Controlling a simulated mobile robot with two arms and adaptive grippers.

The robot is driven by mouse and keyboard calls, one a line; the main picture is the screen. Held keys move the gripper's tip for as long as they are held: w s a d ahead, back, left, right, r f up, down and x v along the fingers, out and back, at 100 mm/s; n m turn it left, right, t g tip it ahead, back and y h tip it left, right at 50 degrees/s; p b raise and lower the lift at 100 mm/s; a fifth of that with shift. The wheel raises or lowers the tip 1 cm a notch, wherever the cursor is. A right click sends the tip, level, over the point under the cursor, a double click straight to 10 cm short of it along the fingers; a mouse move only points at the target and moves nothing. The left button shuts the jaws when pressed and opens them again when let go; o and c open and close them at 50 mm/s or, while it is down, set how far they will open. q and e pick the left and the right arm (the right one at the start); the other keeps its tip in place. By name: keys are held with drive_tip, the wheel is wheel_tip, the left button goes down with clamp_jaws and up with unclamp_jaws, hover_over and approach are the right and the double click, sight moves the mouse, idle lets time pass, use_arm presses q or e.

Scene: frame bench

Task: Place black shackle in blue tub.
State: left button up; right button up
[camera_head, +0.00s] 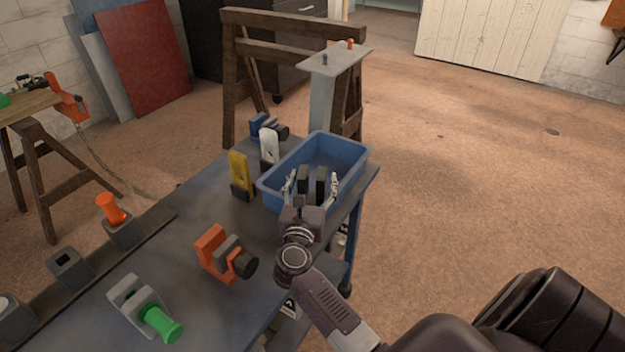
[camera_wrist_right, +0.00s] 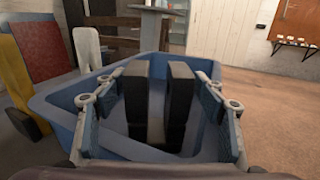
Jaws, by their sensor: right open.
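The black shackle (camera_head: 320,184) stands with its two dark prongs up inside the near end of the blue tub (camera_head: 345,150). It also shows in the right wrist view (camera_wrist_right: 180,108), with a paler piece low between its prongs. My right gripper (camera_head: 311,183) reaches into the tub over its near rim. Its fingers are open, one on each side of the shackle, with gaps visible in the wrist view (camera_wrist_right: 160,105). The shackle's underside is hidden, so its contact with the tub floor cannot be seen. My left gripper is not in view.
The tub sits at the bench's (camera_head: 195,215) right edge. A yellow piece (camera_head: 239,172), a white piece (camera_head: 269,146) and a blue clamp-like piece (camera_head: 259,126) stand left of it. An orange clamp-like piece (camera_head: 211,250) and a green-handled one (camera_head: 160,322) are nearer.

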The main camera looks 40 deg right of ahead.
drive_tip(key=shift+r+p, duration=0.2)
drive_tip(key=shift+p, duration=0.15)
drive_tip(key=shift+s+a, duration=0.2)
drive_tip(key=shift+a, duration=0.05)
drive_tip(key=b+v, duration=0.2)
drive_tip(key=v, duration=0.9)
drive_tip(key=shift+s+r, duration=0.15)
drive_tip(key=shift+r, duration=0.15)
drive_tip(key=shift+a, duration=0.1)
